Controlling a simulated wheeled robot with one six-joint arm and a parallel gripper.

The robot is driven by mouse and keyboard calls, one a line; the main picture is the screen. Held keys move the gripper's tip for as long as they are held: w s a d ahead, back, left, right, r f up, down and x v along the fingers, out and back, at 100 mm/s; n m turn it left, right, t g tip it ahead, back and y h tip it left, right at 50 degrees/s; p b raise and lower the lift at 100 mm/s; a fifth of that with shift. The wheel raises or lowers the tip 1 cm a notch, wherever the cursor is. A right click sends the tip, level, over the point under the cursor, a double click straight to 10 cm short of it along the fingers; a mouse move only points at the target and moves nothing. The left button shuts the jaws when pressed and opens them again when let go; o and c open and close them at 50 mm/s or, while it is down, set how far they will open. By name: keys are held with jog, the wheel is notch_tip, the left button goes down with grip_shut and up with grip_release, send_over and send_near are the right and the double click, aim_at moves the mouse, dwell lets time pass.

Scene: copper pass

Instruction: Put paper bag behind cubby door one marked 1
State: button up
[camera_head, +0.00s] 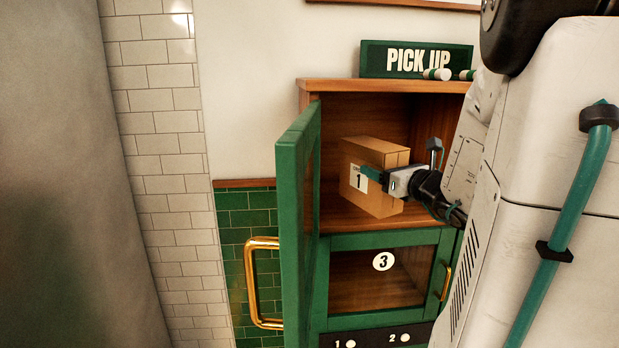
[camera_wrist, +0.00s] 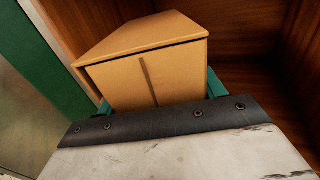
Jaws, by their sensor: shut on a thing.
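The paper bag (camera_head: 376,200) is a tan, box-shaped bag with a white label reading 1. It is inside the open upper cubby (camera_head: 425,107), tilted in the head view. My gripper (camera_head: 371,177) is shut on the bag, with teal fingers on its sides. In the wrist view the bag (camera_wrist: 150,75) fills the space between the fingers, with wooden cubby walls around it. The green cubby door (camera_head: 298,215) stands swung open to the left; no number shows on its visible side. I cannot tell whether the bag's base touches the cubby floor.
Below is a shut green door marked 3 (camera_head: 383,262) with a brass handle. A panel (camera_head: 375,338) with buttons marked 1 and 2 is beneath it. A PICK UP sign (camera_head: 415,60) stands on top. A large brass handle (camera_head: 262,283) projects left, on the open door.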

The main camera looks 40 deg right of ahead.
jog(key=w+d+f, duration=0.4)
jog(key=w+d, duration=0.3)
jog(key=d, duration=0.2)
jog(key=shift+w+d+f, duration=0.3)
jog(key=shift+w+f, duration=0.05)
jog(key=shift+w, duration=0.05)
jog(key=shift+f, duration=0.1)
jog(key=o, duration=1.2)
jog(key=shift+f, duration=0.1)
jog(key=s, duration=0.4)
jog(key=s+a, duration=0.1)
jog(key=s, duration=0.3)
jog(key=s+a, duration=0.1)
jog(key=s, duration=0.2)
jog(key=shift+s+r, duration=0.2)
jog(key=shift+s, duration=0.2)
